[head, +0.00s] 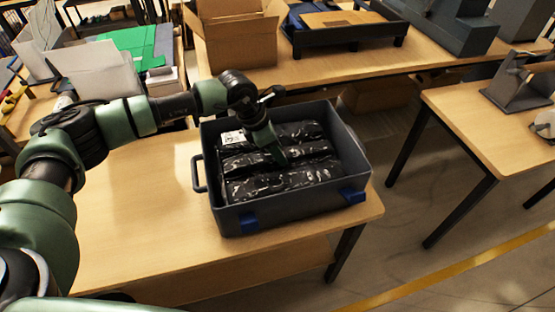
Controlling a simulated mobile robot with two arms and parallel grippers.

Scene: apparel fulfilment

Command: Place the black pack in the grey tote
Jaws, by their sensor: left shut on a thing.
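The grey tote (300,208) stands on the wooden table with blue clips on its near side. Glossy black packs lie side by side in it: one at the back (300,131), one in the middle (308,150) and one at the front (290,182). A white label shows at the back left of the packs. My left gripper (278,156) reaches down inside the tote and is shut on a black pack, apparently the middle one. Its fingertips are partly hidden among the packs. My right gripper is out of view.
The table top (140,215) is bare left of and in front of the tote. An open cardboard box (235,40) and a dark tray (345,38) stand on the table behind. Another table (485,115) is at the right, across a floor gap.

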